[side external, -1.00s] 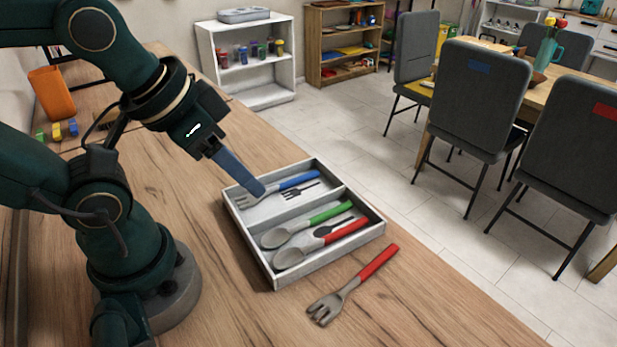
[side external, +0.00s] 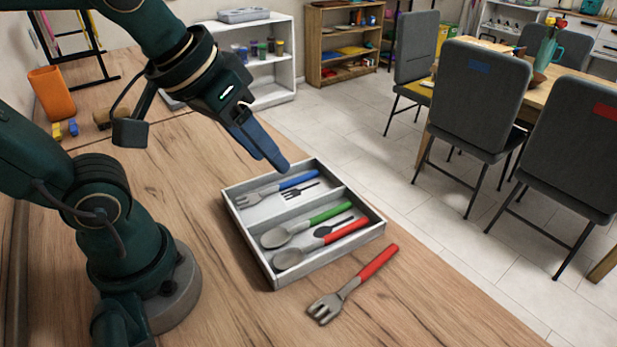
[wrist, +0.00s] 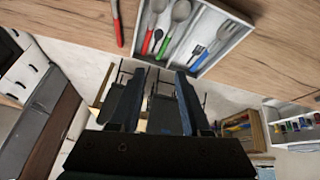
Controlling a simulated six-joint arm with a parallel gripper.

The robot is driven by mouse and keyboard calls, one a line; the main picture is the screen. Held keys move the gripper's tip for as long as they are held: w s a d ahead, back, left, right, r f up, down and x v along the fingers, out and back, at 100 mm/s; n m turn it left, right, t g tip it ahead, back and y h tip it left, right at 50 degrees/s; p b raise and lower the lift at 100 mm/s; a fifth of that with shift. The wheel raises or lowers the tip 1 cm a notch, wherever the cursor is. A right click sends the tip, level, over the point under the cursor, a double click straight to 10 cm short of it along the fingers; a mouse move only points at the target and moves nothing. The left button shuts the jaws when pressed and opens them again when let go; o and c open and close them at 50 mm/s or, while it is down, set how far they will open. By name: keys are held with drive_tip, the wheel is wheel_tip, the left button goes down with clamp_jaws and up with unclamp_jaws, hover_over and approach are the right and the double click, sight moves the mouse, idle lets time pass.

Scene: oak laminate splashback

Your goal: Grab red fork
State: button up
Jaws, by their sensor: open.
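The red fork (side external: 353,285) has a red handle and grey tines. It lies on the wooden worktop, outside and in front of the cutlery tray (side external: 252,255). My gripper (side external: 272,163) is open and empty, above the far left rim of the tray, well apart from the fork. In the wrist view the two fingers of my gripper (wrist: 156,82) stand apart with nothing between them.
The two-compartment tray holds a blue fork (side external: 290,184) in the far part, and a green spoon (side external: 318,219) and a red spoon (side external: 340,234) in the near part. The worktop is bare around the red fork. Its right edge drops to the floor.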

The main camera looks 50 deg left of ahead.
drive_tip(key=w+d+g, duration=0.2)
drive_tip(key=w+d, duration=0.1)
drive_tip(key=w, duration=0.2)
drive_tip(key=m+g, duration=0.1)
drive_tip(key=g, duration=0.3)
hover_over(351, 284)
wheel_tip(351, 284, down, 13)
drive_tip(key=shift+w+r, duration=0.15)
drive_tip(key=shift+f, duration=2.6)
clamp_jaws()
